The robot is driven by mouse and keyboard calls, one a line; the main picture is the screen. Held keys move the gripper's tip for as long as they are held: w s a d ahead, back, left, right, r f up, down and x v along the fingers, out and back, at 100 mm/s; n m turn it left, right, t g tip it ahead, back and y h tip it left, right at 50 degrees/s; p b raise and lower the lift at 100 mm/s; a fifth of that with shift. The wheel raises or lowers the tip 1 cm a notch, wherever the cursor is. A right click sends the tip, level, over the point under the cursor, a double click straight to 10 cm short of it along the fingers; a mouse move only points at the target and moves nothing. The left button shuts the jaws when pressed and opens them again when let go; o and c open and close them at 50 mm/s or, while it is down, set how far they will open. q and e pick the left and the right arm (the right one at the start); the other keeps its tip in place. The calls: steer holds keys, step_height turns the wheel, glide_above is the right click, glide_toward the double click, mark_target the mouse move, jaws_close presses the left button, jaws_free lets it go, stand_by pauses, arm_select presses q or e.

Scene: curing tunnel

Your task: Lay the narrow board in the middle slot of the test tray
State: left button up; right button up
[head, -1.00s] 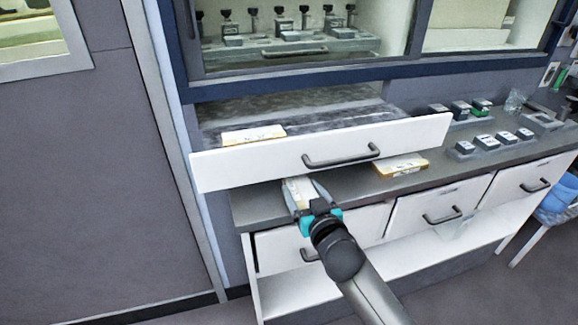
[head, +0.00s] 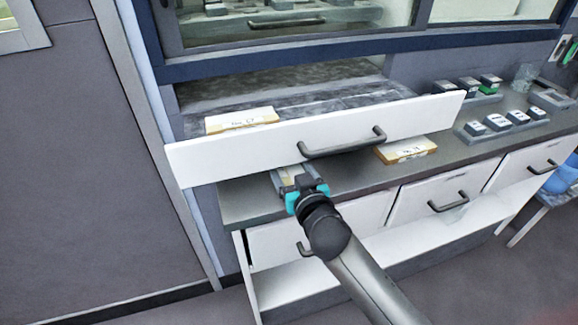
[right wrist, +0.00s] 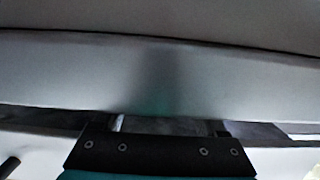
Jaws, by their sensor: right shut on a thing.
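The tray front hides the board's far end. This tray has a white front with a dark handle and a dark floor with lengthwise lines; I take it for the test tray. A pale board with a printed label (head: 241,119) lies at its left. The middle part of its floor looks bare. In the right wrist view, the gripper (right wrist: 170,126) faces the pale tray front; the board cannot be made out.
Another labelled board (head: 405,149) lies on the counter (head: 250,205), right of my gripper. The cabinet frame (head: 330,58) is above the tray, and drawers with handles are below the counter.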

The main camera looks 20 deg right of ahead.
steer(key=o, duration=1.1)
steer(key=shift+f, duration=0.1)
steer(key=shift+o, duration=1.1)
arm_select(q)
steer(key=shift+s+a+f, duration=0.1)
steer(key=shift+s+a, duration=0.4)
steer(key=shift+s, duration=0.3)
steer(key=shift+w, duration=0.1)
